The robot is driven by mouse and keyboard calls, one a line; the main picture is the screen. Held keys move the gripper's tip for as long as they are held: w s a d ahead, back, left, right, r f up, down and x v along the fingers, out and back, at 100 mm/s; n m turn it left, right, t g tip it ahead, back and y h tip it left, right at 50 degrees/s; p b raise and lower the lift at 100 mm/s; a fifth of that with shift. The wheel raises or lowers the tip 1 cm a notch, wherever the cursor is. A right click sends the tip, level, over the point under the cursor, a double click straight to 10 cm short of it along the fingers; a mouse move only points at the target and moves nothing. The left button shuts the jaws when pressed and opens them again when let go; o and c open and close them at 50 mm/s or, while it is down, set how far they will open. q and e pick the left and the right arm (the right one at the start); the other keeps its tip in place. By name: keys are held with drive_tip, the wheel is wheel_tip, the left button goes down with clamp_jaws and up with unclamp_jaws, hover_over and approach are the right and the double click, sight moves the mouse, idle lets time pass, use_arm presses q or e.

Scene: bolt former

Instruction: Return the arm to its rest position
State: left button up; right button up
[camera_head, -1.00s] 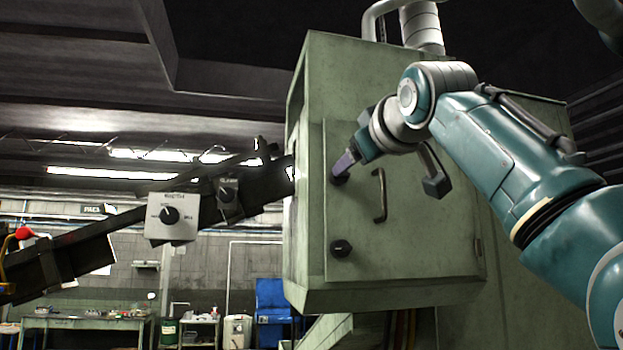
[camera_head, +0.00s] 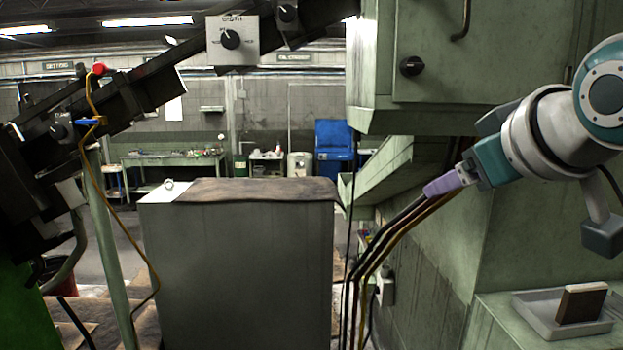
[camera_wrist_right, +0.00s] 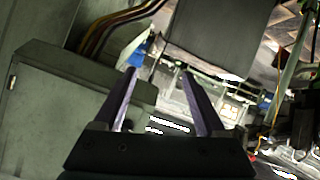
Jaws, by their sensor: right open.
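My right arm comes in from the right in the head view, and its gripper (camera_head: 445,184) has purple fingers pointing left. It is in front of the green machine, below the control cabinet (camera_head: 480,60), and overlaps the dark and yellow cables (camera_head: 385,255) in the picture. Whether it touches them cannot be told. In the right wrist view the gripper (camera_wrist_right: 160,75) shows two purple fingers spread apart with nothing between them. My left gripper is not in view.
A grey box-shaped block (camera_head: 240,270) with a brown top stands at the centre. A tray (camera_head: 540,318) with a brown block (camera_head: 582,302) sits on a ledge at lower right. A sloping dark conveyor with a dial box (camera_head: 232,55) crosses the upper left. A workbench (camera_head: 160,160) stands far behind.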

drive_tip(key=s+f+m+g, duration=0.1)
drive_tip(key=s+f+g, duration=0.4)
drive_tip(key=s+f, duration=1.1)
drive_tip(key=s+f+g, duration=0.2)
drive_tip(key=s, duration=0.6)
drive_tip(key=s+f+m+g, duration=0.1)
drive_tip(key=s, duration=0.7)
drive_tip(key=shift+s+d+f+g, duration=0.15)
drive_tip(key=shift+s+f+g, duration=0.15)
drive_tip(key=shift+f+g, duration=0.1)
